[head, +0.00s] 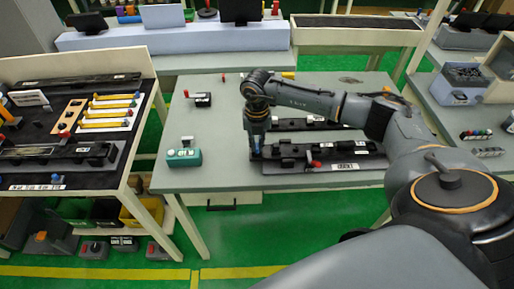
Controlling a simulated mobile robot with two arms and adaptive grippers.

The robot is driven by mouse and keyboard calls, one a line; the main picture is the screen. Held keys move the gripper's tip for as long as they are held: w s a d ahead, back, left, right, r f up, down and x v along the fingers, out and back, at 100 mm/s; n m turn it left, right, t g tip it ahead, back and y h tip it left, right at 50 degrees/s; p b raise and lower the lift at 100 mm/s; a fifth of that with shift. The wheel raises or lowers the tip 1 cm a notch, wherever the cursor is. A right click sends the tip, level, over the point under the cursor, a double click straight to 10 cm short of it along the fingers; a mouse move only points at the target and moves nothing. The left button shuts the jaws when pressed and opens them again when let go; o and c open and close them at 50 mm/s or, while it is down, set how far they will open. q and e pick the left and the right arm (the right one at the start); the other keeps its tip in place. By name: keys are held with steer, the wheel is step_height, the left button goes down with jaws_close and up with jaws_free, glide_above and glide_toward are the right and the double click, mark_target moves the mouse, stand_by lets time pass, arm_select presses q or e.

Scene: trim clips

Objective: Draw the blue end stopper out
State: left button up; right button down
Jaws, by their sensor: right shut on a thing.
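My right gripper (257,146) points down at the left end of the front black fixture (345,179) on the grey-green table. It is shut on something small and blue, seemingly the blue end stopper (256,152). The fingers and wrist hide most of the stopper. I cannot tell whether it is still seated in the fixture or clear of it. My left gripper is not in view.
The front fixture has a red-handled clamp (314,163) and a white label. Behind it lies a second black fixture (300,125), partly under my right arm. A teal box (184,157) and a small black block (202,100) stand left. The table's left part (190,125) is mostly free.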

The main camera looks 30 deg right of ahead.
steer(key=shift+r, duration=0.45)
steer(key=shift+r+p, duration=2.15)
steer(key=shift+r, duration=0.85)
